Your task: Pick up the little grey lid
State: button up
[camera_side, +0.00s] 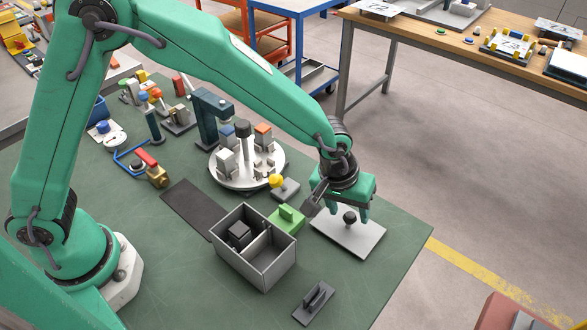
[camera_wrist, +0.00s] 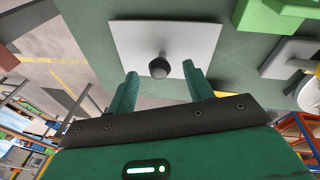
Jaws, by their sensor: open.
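A light grey square plate with a dark round knob (camera_side: 346,240), which looks like a lid, lies flat on the green table near its right corner. It also shows in the wrist view (camera_wrist: 190,38), its knob (camera_wrist: 158,68) standing up. My gripper (camera_side: 351,213) points down above the plate, fingers on either side of the knob. In the wrist view the open fingers (camera_wrist: 161,77) are apart and empty, with the knob near the gap between their tips. A smaller dark grey plate with a bar handle (camera_side: 315,303) lies at the table's front.
A grey two-compartment box (camera_side: 266,269) with a dark block in it stands left of the plate. A green block (camera_side: 294,216) and a yellow-knobbed grey piece (camera_side: 285,189) are close by. A loaded white turntable (camera_side: 226,178) stands behind. The table's edge is just right of the plate.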

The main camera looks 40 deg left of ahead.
jog(key=shift+x, duration=0.95)
jog(key=c, duration=1)
